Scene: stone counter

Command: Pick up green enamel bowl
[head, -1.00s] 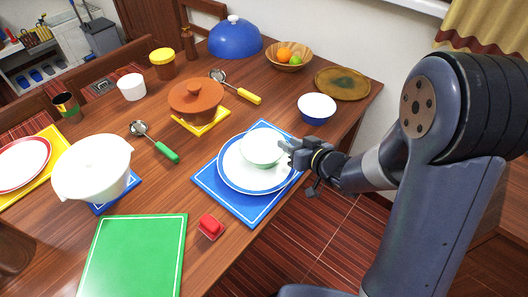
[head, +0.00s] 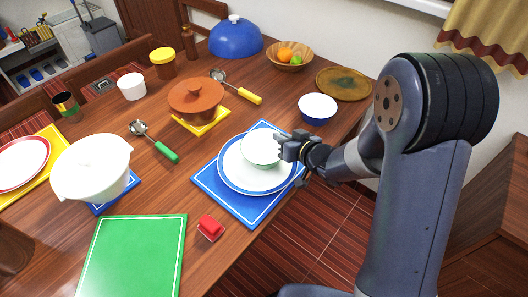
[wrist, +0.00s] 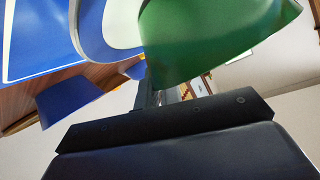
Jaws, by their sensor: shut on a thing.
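The green enamel bowl (head: 262,149), pale inside, sits over the blue-rimmed white plate (head: 232,178) in the head view. In the wrist view its green outer wall (wrist: 210,35) looms large and close. My gripper (head: 287,147) is at the bowl's right side and shut on its rim. The fingertips are partly hidden by the bowl and the gripper body. The bowl looks roughly upright. I cannot tell whether it touches the plate or is slightly raised.
The plate lies on a blue mat (head: 250,213). A blue-and-white bowl (head: 318,109) stands behind my gripper. A lidded orange pot (head: 197,100) is behind left, and a red block (head: 210,227) is in front. A green board (head: 133,260) lies front left.

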